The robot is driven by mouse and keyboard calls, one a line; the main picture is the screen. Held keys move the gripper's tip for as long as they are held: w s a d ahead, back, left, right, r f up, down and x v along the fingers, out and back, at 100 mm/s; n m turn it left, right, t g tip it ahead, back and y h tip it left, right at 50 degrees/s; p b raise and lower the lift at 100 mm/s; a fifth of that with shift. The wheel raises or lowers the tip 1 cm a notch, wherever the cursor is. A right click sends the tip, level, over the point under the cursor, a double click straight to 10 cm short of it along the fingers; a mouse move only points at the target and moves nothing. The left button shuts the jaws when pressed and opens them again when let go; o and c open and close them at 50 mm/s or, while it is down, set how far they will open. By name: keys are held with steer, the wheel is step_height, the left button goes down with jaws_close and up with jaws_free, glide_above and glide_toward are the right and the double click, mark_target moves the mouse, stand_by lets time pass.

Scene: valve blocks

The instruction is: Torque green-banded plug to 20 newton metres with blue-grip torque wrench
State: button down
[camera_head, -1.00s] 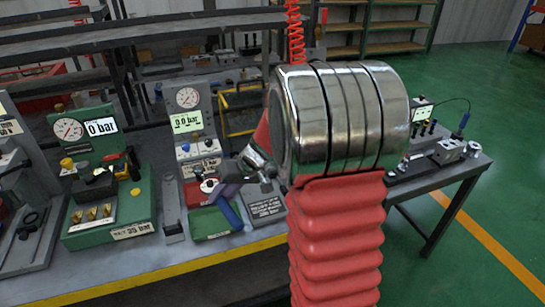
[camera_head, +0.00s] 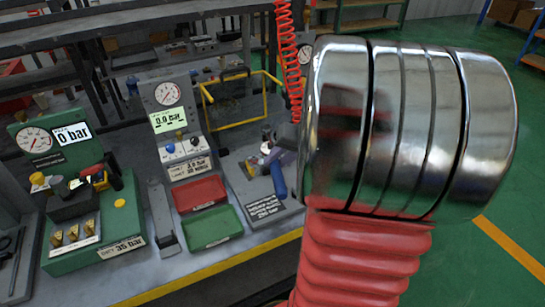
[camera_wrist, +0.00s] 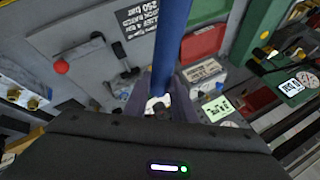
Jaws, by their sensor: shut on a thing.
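My gripper (camera_head: 284,158) is shut on the blue-grip torque wrench (camera_head: 278,181), over the grey station right of the red and green trays. In the wrist view, the wrench's blue grip (camera_wrist: 173,42) runs up from between my gripper's fingers (camera_wrist: 160,92). A pale metal piece shows between the fingers. The wrench's working end is hidden. A brass-coloured part (camera_head: 262,164) shows just left of my gripper; I cannot tell whether they touch. I cannot make out a green band on any plug.
A red tray (camera_head: 201,194) and a green tray (camera_head: 212,228) lie left of the wrench. A green test station (camera_head: 92,240) with a gauge stands farther left. A yellow frame (camera_head: 242,101) and a coiled red hose (camera_head: 287,50) are behind. My arm covers the right side.

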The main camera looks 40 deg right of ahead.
steer(key=shift+a, duration=0.1)
steer(key=shift+f, duration=2.35)
steer(key=shift+f, duration=1.25)
stand_by(0.5)
steer(key=shift+w+a, duration=0.15)
steer(key=shift+w+a+m+h, duration=0.6)
steer(key=shift+w+a+m, duration=0.05)
steer(key=shift+a+m, duration=0.3)
steer(key=shift+w+a, duration=0.1)
stand_by(0.4)
